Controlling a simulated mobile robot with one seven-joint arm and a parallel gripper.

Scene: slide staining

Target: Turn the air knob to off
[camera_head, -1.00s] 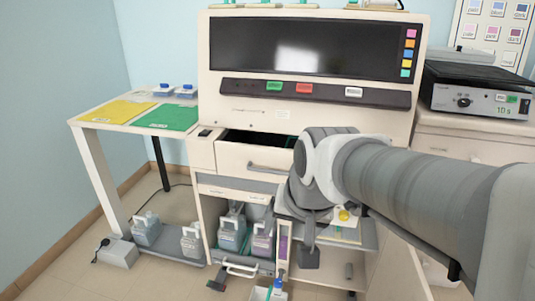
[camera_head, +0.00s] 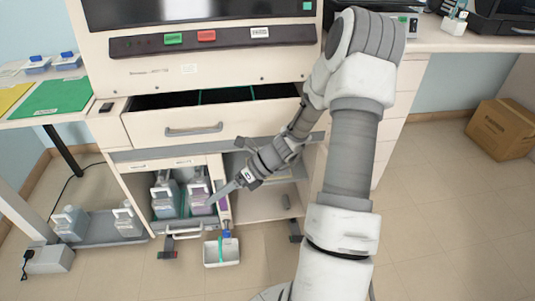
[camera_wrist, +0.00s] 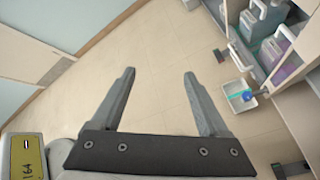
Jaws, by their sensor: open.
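I cannot make out the air knob for certain in either view. The machine's open lower cabinet (camera_head: 262,222) stands below the drawer, and part of its right compartment is behind my arm. A blue cap or knob (camera_head: 226,234) sits at a small white tray (camera_head: 221,252) below the cabinet front; it also shows in the wrist view (camera_wrist: 247,96). My gripper (camera_head: 222,193) is in front of the cabinet near the bottles, pointing left. In the wrist view, my gripper (camera_wrist: 158,82) is open and empty, with bare floor between its fingers.
Several bottles (camera_head: 166,196) stand in the left compartment. The drawer (camera_head: 200,127) above is pulled open. More jugs (camera_head: 70,223) stand on a low shelf at left. A cardboard box (camera_head: 503,130) sits on the floor at right.

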